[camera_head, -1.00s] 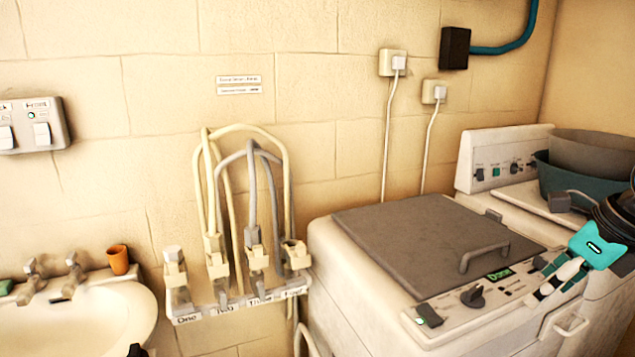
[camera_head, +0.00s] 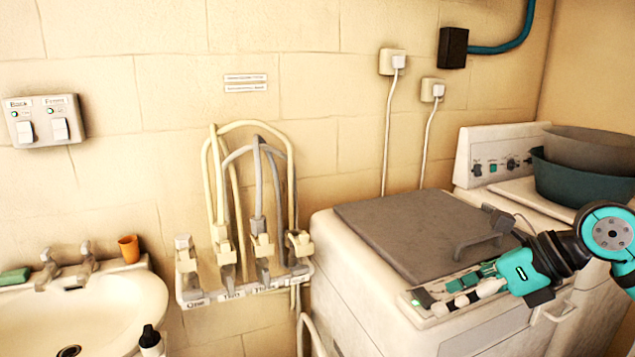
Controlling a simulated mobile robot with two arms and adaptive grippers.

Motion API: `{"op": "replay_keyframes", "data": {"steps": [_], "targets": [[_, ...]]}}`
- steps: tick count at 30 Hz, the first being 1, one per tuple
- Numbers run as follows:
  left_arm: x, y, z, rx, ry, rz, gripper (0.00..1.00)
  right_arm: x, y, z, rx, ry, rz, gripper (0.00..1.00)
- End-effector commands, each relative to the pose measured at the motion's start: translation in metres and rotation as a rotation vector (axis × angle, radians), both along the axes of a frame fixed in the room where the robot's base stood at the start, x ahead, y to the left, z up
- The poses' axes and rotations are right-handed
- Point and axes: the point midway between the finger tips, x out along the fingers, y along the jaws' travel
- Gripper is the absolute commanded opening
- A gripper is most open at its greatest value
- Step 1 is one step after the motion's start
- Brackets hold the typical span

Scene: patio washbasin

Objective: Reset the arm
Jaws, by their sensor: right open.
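My right gripper (camera_head: 455,293), teal with pale and dark finger parts, reaches in from the right and points left. It is open, with nothing seen between its fingers. It is over the front control panel of the white washing machine (camera_head: 375,285) with a grey lid (camera_head: 400,228). It hides the panel's knob and part of its display; I cannot tell whether it touches the panel. A small switch with a green light (camera_head: 422,297) shows just left of the fingers. My left gripper is not in view.
A teal tub (camera_head: 575,182) sits on a second machine at the right. A hose rack (camera_head: 245,290), a washbasin (camera_head: 100,305), an orange cup (camera_head: 129,249) and a black-capped bottle (camera_head: 150,341) are at left.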

Motion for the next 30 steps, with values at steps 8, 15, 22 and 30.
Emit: {"op": "replay_keyframes", "data": {"steps": [8,15,22,30], "targets": [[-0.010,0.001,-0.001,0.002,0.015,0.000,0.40,-0.023,0.119,0.031,0.732,0.073,0.057,0.69],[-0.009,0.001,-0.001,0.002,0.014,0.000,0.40,-0.002,0.106,0.066,1.499,0.293,-0.283,0.69],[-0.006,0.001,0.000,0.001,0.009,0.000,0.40,0.030,0.025,-0.024,2.000,0.595,-0.984,0.69],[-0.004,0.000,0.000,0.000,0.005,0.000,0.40,-0.036,-0.024,-0.209,2.051,0.934,-1.963,0.69]]}}
